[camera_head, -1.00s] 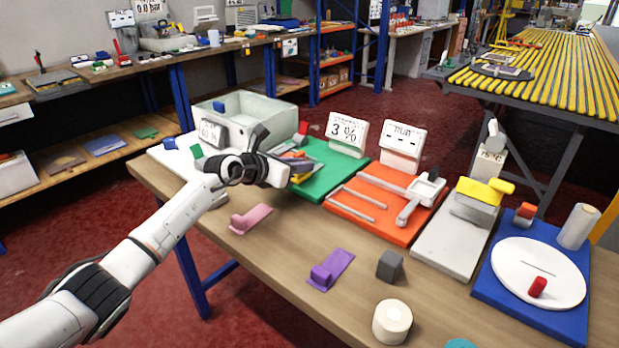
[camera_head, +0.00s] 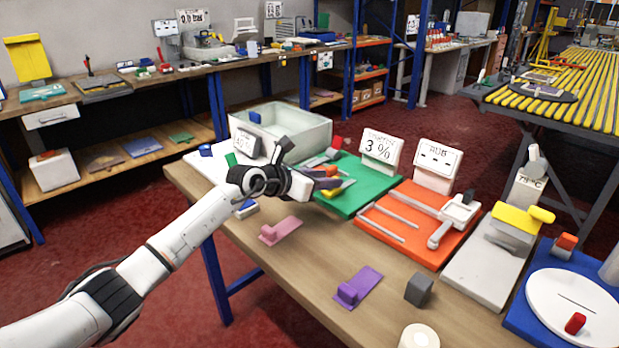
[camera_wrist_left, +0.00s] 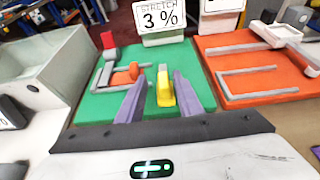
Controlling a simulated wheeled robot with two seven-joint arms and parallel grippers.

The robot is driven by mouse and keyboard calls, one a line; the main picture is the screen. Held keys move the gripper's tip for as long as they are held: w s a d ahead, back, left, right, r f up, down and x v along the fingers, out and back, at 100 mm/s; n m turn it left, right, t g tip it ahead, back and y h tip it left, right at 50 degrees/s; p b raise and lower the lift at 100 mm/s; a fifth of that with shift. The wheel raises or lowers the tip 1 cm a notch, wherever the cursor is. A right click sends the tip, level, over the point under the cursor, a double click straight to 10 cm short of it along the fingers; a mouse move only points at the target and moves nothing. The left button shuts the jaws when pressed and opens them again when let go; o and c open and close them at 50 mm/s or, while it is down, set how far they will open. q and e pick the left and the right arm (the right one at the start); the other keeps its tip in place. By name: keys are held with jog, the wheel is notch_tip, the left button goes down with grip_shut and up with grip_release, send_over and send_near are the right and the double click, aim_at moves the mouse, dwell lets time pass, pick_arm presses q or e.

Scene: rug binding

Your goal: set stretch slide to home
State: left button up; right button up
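The stretch station is a green board (camera_head: 352,201) with a white "STRETCH 3 %" sign (camera_head: 381,147) at its back. The wrist view shows a yellow handle (camera_wrist_left: 166,90), an orange knob (camera_wrist_left: 133,73), grey rails and a red block (camera_wrist_left: 109,42) on the board. I cannot tell which piece is the slide's grip. My left gripper (camera_head: 328,178) is over the board's near left part. My right gripper is out of view.
A pale bin (camera_head: 300,135) stands behind left of the board. An orange board (camera_head: 405,238) with rails lies to the right. A pink piece (camera_head: 281,231), a purple piece (camera_head: 357,287) and a grey cube (camera_head: 419,289) lie on the front of the wooden table.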

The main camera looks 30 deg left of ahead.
pick_arm(q)
jog(key=v, duration=0.8)
dwell(0.4)
